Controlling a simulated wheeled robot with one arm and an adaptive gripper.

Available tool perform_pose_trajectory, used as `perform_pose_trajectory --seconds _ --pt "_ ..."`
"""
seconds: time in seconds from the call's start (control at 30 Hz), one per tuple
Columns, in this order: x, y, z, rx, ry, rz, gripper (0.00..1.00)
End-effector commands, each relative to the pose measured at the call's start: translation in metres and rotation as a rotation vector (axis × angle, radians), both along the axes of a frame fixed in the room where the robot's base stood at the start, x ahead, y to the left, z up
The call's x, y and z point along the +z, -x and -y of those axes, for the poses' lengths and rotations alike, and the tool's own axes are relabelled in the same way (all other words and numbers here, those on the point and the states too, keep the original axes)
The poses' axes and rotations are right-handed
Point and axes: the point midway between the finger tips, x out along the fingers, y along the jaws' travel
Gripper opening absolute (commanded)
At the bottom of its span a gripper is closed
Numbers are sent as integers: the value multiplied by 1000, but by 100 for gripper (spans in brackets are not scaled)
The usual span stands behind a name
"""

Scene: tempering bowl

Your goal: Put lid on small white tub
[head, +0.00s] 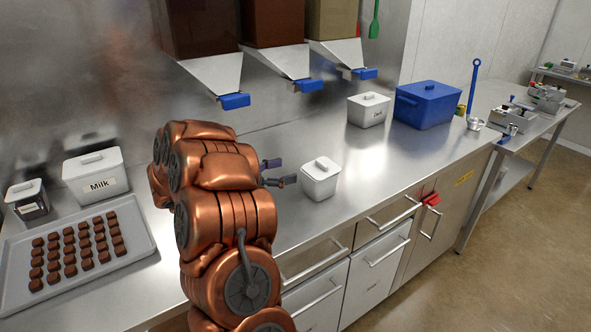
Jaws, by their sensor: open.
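A small white tub (319,187) stands upright on the steel counter, right of my gripper. A white lid (321,167) with a raised handle lies on top of it and appears to cover its opening; I cannot tell whether it is pressed fully down. My gripper (282,172) is open and empty, just left of the tub, with its fingers pointing toward it. A small gap shows between the fingers and the tub. My copper-coloured arm hides part of the counter behind it.
A grey tray (146,247) of chocolates, a Milk tub (93,182) and a small dark-labelled tub (28,206) are at left. Another white tub (368,113) and a blue bin (427,109) stand at the back. Chutes (287,66) hang above. Counter right of the small tub is clear.

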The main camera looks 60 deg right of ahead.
Motion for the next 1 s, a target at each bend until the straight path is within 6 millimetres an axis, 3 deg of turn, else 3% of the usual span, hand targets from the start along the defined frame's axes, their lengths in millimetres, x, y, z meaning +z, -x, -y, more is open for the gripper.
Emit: perform_pose_trajectory --seconds 0.43,0.57,0.67,0.77,0.87,1.0 --pt "1 -10 -13 4 -1 2 80" --pt "4 -30 -11 82 -6 53 80" --pt "9 -71 -11 233 -26 142 80" --pt "18 -127 -22 440 -62 246 80" --pt "31 -185 -47 656 -112 341 80" --pt "51 -254 -103 952 -204 431 80"
